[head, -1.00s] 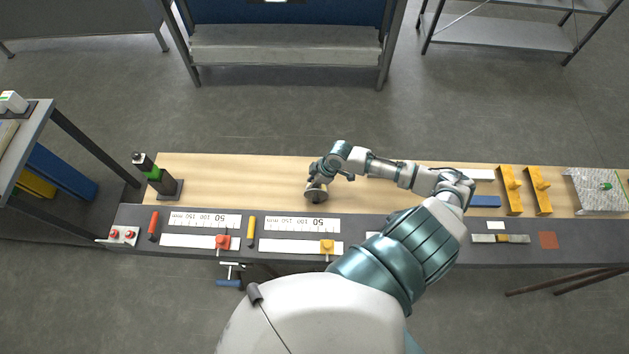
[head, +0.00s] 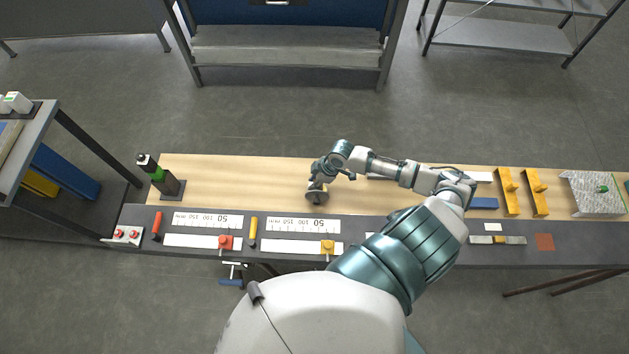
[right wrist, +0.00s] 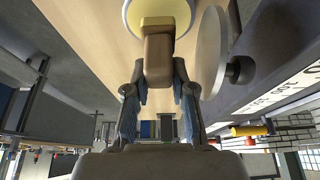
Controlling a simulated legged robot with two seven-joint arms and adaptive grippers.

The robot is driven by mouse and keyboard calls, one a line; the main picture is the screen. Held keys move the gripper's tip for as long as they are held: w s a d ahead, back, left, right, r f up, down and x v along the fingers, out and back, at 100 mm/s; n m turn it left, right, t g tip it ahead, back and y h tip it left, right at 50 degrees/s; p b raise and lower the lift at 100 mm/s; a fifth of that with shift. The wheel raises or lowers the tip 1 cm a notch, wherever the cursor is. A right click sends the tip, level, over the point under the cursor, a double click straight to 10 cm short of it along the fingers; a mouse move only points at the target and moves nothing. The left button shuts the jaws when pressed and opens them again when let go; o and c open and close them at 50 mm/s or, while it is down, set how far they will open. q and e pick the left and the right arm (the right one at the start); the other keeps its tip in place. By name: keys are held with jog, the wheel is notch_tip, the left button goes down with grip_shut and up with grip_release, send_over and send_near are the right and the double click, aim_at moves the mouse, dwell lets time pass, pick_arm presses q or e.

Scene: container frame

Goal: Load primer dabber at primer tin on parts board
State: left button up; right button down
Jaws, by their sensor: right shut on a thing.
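My right gripper (head: 318,182) is over the wooden middle of the bench in the head view. In the right wrist view, its fingers (right wrist: 160,80) are shut on a brown block-shaped piece (right wrist: 158,48), which looks like the dabber. A grey disc with a dark knob (right wrist: 210,50) stands beside the block, likely the lid. The disc also shows below the gripper in the head view (head: 317,198). My left gripper is out of view.
Yellow brackets (head: 507,190) and a speckled plate (head: 595,193) are at the right. Marked rulers (head: 207,221) and clamps (head: 327,247) line the dark front strip. The wood left of the gripper is clear.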

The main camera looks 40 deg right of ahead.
aim_at(314, 181)
notch_tip(314, 181, up, 3)
jog(key=p, duration=0.3)
jog(key=shift+r, duration=0.2)
jog(key=shift+d+r, duration=0.1)
jog(key=shift+r, duration=0.8)
jog(key=shift+r, duration=0.1)
